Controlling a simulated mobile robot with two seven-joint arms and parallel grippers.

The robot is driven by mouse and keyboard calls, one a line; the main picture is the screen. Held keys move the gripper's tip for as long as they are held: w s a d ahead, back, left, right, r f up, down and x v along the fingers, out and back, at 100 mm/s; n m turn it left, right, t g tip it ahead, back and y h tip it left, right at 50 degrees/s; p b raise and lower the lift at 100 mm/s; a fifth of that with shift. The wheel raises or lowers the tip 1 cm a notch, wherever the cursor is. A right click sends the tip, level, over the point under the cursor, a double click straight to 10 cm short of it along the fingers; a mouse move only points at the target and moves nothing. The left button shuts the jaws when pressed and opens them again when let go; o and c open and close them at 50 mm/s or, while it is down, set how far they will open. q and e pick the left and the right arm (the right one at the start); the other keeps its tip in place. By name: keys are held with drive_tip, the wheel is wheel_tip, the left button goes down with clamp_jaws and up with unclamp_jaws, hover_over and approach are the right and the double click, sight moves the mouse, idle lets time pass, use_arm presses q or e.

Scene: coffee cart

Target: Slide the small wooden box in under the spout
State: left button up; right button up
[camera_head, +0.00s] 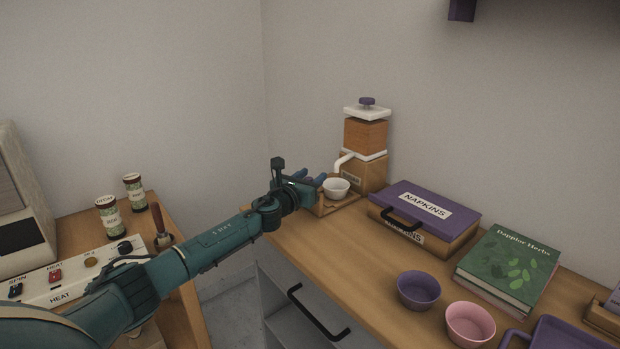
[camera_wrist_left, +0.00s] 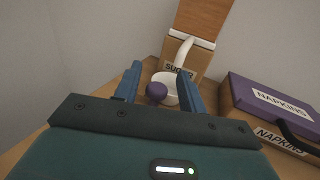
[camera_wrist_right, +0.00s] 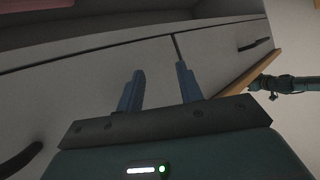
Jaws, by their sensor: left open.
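The small wooden box (camera_head: 324,210) is at the far left end of the counter, partly hidden by my left gripper. A white bowl (camera_head: 336,186) shows in or on it. A sugar dispenser (camera_head: 365,174) with a white spout (camera_head: 343,162) stands just behind; the spout hangs above and beside the bowl. My left gripper (camera_head: 312,180) is open at the box's near left side. In the left wrist view a purple knob (camera_wrist_left: 156,92) shows between its fingers, in front of the bowl; contact cannot be told. My right gripper (camera_wrist_right: 160,72) is open and empty, facing drawer fronts.
A purple-lidded napkin box (camera_head: 425,205) stands right of the dispenser, then a green book (camera_head: 508,265). A purple bowl (camera_head: 417,290) and a pink bowl (camera_head: 470,324) sit near the front edge. Bare counter (camera_head: 335,250) lies in front of the napkin box.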

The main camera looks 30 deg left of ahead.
use_arm(q)
drive_tip(key=shift+s, duration=0.1)
drive_tip(key=s, duration=1.3)
drive_tip(key=shift+p, duration=0.3)
